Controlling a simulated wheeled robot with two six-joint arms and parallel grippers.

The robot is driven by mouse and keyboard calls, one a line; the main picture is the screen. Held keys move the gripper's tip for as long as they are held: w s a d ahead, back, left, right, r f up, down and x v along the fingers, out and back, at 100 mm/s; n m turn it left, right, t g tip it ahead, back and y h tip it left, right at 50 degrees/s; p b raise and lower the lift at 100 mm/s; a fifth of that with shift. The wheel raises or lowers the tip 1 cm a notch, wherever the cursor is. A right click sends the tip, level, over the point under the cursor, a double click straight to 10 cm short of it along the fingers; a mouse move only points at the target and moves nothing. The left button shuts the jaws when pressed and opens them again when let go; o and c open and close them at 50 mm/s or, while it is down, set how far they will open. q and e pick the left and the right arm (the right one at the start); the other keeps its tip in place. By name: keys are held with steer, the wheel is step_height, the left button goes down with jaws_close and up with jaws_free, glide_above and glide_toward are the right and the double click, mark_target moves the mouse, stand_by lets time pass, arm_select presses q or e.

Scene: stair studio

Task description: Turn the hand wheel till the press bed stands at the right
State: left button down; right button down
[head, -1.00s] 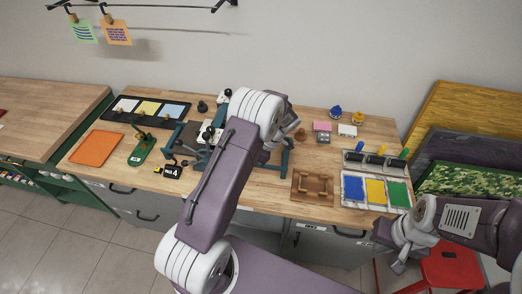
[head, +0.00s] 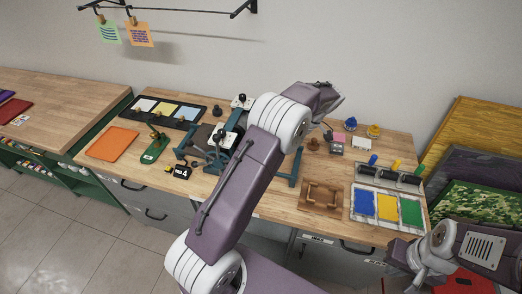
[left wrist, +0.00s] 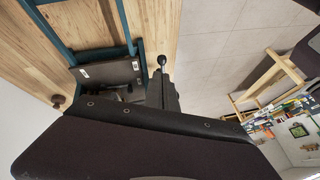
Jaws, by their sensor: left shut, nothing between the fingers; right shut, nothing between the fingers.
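The press is a teal frame (head: 296,168) on the wooden bench in the head view, partly hidden behind my left arm. In the left wrist view a dark grey plate, which looks like the press bed (left wrist: 108,72), lies between teal rails. A black knob on a stem (left wrist: 161,60) shows beside it; the hand wheel itself cannot be made out clearly. My left gripper (head: 335,100) is shut and empty, raised above the bench at the press's right and seen only partly. My right gripper (head: 402,266) is shut and empty at the lower right, away from the press.
An orange tray (head: 112,143), a green stand (head: 155,148) and a black tray of coloured cards (head: 143,118) lie left of the press. A wooden holder (head: 321,196) and blue, yellow and green ink pads (head: 389,206) lie right. Boards lean beyond the bench.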

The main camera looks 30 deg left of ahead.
arm_select(q)
steer(key=s+d+r+m+h+p, duration=0.1)
steer(key=s+d+m+h, duration=0.15)
steer(key=m, duration=0.55)
steer(key=s+d+m+h+p, duration=0.1)
steer(key=m+h, duration=0.2)
steer(key=m, duration=0.6)
steer(key=s+a+r+n+t+h+p, duration=0.1)
steer(key=s+a+r+t+p, duration=0.2)
steer(key=a+r, duration=0.45)
steer(key=s+a+r+n+t+h+p, duration=0.1)
steer(key=s+a+r+t+h+p, duration=0.1)
steer(key=a+r, duration=0.5)
steer(key=p+x, duration=0.1)
steer(key=x, duration=0.3)
steer(key=a+p+x, duration=0.1)
steer(key=x, duration=0.4)
steer(key=a+p+x, duration=0.1)
steer(key=x, duration=0.4)
steer(key=shift+f, duration=0.5)
steer(key=shift+y, duration=0.25)
